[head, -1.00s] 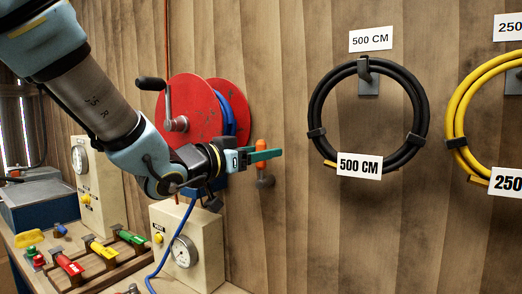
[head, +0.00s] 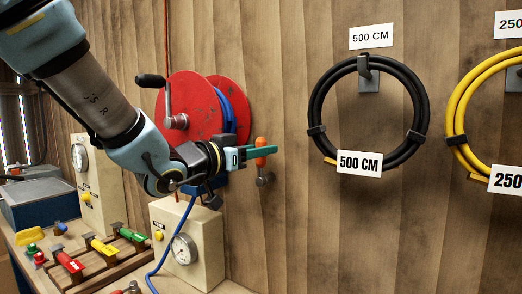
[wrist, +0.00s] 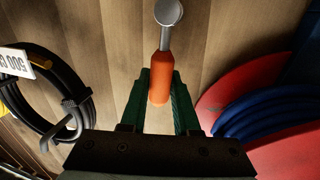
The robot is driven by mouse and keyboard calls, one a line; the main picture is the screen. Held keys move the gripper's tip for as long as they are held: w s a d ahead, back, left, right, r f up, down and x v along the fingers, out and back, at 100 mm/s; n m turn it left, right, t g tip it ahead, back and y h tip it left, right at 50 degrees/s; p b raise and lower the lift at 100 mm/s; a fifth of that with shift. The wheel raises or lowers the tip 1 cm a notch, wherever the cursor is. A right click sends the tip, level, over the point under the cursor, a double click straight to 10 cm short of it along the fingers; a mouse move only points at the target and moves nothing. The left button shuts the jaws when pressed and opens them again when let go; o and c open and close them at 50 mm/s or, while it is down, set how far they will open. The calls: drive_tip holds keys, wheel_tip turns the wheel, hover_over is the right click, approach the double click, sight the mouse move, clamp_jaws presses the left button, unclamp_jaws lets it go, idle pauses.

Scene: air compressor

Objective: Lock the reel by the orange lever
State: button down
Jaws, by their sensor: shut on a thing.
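The red reel (head: 190,110) with blue hose hangs on the wooden wall, with a black crank handle at its left. Its red flange (wrist: 240,80) and blue hose also show at the right of the wrist view. The orange lever (head: 260,152) stands to the right of the reel, upright, its grey pivot below it. In the wrist view the orange handle (wrist: 160,75) sits between the two green fingers. My gripper (head: 262,151) is shut on the orange lever; in the wrist view the fingertips (wrist: 160,92) lie on both sides of the handle.
A black coiled hose (head: 318,110) hangs to the right on a hook, with a yellow hose (head: 452,110) beyond it. Below the reel stands a beige box with a gauge (head: 205,235). Red, yellow and green tools (head: 103,246) lie in a rack on the bench.

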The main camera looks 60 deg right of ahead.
drive_tip(key=shift+s+f+b, duration=0.1)
drive_tip(key=shift+b, duration=0.2)
idle(0.7)
drive_tip(key=s+m+b, duration=0.1)
drive_tip(key=m+b, duration=0.1)
drive_tip(key=b, duration=0.1)
drive_tip(key=s+f+m+b, duration=0.1)
drive_tip(key=s+m+b, duration=0.1)
drive_tip(key=m+b, duration=0.1)
drive_tip(key=shift+f+y, duration=0.1)
drive_tip(key=shift+y, duration=0.3)
drive_tip(key=s+m+b, duration=0.1)
drive_tip(key=b, duration=0.1)
drive_tip(key=f+m+t+b, duration=0.1)
drive_tip(key=m+b, duration=0.1)
drive_tip(key=b, duration=0.1)
drive_tip(key=shift+s+f+y, duration=0.15)
drive_tip(key=shift+s+y, duration=0.15)
drive_tip(key=shift+s, duration=0.1)
drive_tip(key=m+b, duration=0.1)
drive_tip(key=b, duration=0.1)
drive_tip(key=s+f+m+t+b, duration=0.1)
drive_tip(key=b, duration=0.1)
drive_tip(key=shift+s+m, duration=0.1)
drive_tip(key=shift+m, duration=0.3)
drive_tip(key=shift+f, duration=0.1)
drive_tip(key=c, duration=0.7)
unclamp_jaws()
drive_tip(key=shift+o, duration=0.2)
